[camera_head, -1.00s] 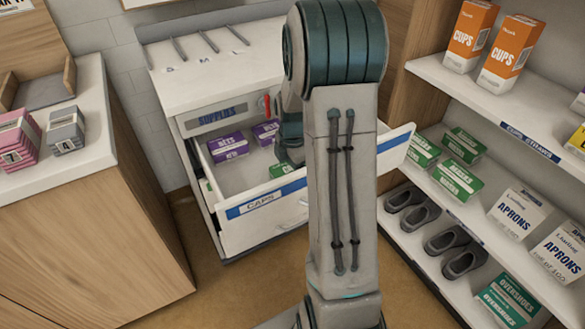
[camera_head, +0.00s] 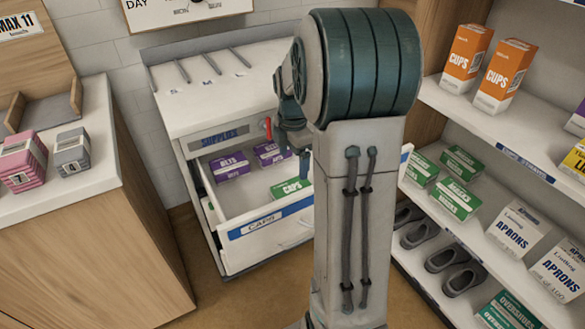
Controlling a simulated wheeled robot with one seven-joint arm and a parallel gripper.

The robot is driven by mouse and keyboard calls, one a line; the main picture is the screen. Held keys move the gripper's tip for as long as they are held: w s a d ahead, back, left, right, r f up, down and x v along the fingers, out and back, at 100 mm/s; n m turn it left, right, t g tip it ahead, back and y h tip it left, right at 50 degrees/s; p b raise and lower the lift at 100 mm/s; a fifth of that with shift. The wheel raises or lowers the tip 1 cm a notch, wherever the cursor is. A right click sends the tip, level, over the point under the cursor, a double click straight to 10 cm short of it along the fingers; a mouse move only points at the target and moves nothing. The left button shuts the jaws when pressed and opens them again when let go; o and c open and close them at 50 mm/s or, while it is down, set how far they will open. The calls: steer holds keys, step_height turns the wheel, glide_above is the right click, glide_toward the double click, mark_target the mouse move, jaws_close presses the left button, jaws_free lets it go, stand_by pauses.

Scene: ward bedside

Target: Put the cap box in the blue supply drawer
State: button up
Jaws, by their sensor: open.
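The supply drawer (camera_head: 270,222) is pulled out of the white cabinet; its front has a blue strip labelled CAPS. A green box labelled CAPS (camera_head: 290,188) lies inside the drawer, toward its right front part, partly beside my arm in the picture. Two purple boxes, one labelled BELTS (camera_head: 230,167) and one behind it (camera_head: 271,152), lie further back in the drawer. My gripper (camera_head: 304,162) is open and empty above the drawer, just above and behind the green box, apart from it. My arm hides part of the gripper and the drawer's right side.
A shelf unit (camera_head: 478,118) stands at the right with orange cups boxes, green boxes, aprons boxes and dark shoes. A wooden counter (camera_head: 105,173) at the left holds a pink box (camera_head: 22,163) and a grey box (camera_head: 72,152). Several thin tools lie on the cabinet top (camera_head: 190,112).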

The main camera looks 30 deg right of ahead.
steer(key=s+a+r+m+t, duration=0.1)
steer(key=s+a+r+m, duration=0.1)
steer(key=s+a+m, duration=0.5)
steer(key=s+a+r+m, duration=0.2)
steer(key=s+a+m, duration=0.4)
steer(key=s+m, duration=0.5)
steer(key=shift+s+a+t, duration=0.15)
steer(key=shift+a+t, duration=0.25)
steer(key=shift+r, duration=0.1)
